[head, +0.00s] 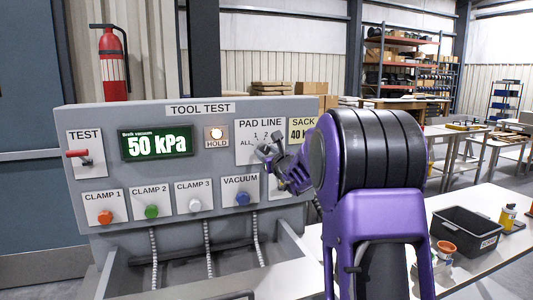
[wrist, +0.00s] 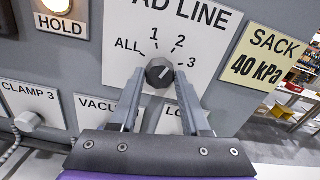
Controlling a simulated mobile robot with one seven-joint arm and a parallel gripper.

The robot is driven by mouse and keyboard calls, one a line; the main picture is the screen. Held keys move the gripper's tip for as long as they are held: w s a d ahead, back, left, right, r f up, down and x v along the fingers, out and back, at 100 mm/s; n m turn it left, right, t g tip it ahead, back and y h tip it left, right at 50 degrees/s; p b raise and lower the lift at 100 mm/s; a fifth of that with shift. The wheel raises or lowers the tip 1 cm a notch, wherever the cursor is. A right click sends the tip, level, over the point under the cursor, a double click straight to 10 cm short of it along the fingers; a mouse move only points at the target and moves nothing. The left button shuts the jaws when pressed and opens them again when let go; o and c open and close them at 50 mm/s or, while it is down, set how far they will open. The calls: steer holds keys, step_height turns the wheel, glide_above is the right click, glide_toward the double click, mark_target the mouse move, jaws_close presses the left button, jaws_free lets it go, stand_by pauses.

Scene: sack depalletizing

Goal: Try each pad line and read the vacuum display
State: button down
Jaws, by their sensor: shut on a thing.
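The grey TOOL TEST panel (head: 85,118) carries a green display (head: 157,143) that reads 50 kPa under small text that looks like "vacuum". The PAD LINE dial plate (wrist: 200,50) has marks ALL, 1, 2 and 3. Its dark round knob (wrist: 159,73) sits between my gripper's fingertips (wrist: 160,90), and my gripper is shut on it. A pale pointer line on the knob seems to lean up and right, toward 2. In the head view my gripper (head: 268,153) covers part of the dial. The SACK label (wrist: 262,56) reads 40 kPa.
The HOLD lamp (head: 217,134) glows. The TEST switch (head: 78,154) has a red lever. Below are CLAMP 1 (head: 105,217), CLAMP 2 (head: 152,211), CLAMP 3 (head: 195,205) and VACUUM (head: 242,198) buttons. A dark bin (head: 466,235) stands on the right table.

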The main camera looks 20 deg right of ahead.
steer(key=shift+m, duration=0.4)
steer(key=m+b, duration=0.1)
steer(key=m, duration=0.2)
steer(key=shift+m, duration=2.5)
steer(key=shift+c, duration=1.8)
jaws_free()
